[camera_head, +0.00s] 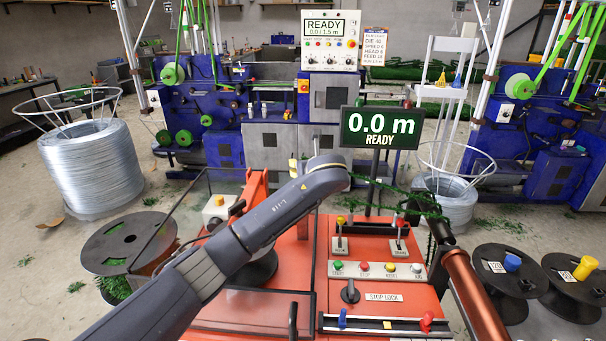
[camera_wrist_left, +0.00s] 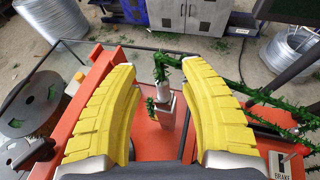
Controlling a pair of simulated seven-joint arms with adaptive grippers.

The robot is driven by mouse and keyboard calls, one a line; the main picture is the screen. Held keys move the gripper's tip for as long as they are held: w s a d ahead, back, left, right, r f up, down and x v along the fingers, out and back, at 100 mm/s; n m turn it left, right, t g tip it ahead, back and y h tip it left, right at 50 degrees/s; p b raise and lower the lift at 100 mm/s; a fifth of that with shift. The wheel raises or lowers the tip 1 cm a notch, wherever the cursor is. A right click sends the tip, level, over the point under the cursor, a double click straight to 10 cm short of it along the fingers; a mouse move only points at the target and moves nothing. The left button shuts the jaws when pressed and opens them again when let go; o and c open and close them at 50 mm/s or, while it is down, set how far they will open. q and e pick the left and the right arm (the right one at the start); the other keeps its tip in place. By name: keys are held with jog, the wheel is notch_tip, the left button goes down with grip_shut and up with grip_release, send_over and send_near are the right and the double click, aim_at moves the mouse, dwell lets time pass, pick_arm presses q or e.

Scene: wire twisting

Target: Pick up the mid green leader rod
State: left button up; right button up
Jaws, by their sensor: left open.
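My left gripper (camera_wrist_left: 158,68) shows in the left wrist view with its two yellow fingers spread wide. Between them, apart from both fingers, a metal rod piece (camera_wrist_left: 161,92) with green garland strands (camera_wrist_left: 180,62) at its top stands over a grey block (camera_wrist_left: 162,112). I cannot tell for sure whether it is the mid green leader rod. In the head view, my left arm hides most of this spot. Green strands (camera_head: 400,190) show to the right of the arm there. My right gripper is in neither view.
The orange machine deck (camera_head: 325,255) carries levers, a button panel (camera_head: 375,268) and a front rail (camera_head: 385,325). A display (camera_head: 381,128) reads 0.0 m READY. A large spool (camera_head: 130,240) stands left, and two black spools (camera_head: 505,280) (camera_head: 580,285) stand right.

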pick_arm(q)
jog(key=shift+x, duration=1.55)
jog(key=shift+c, duration=0.3)
grip_shut()
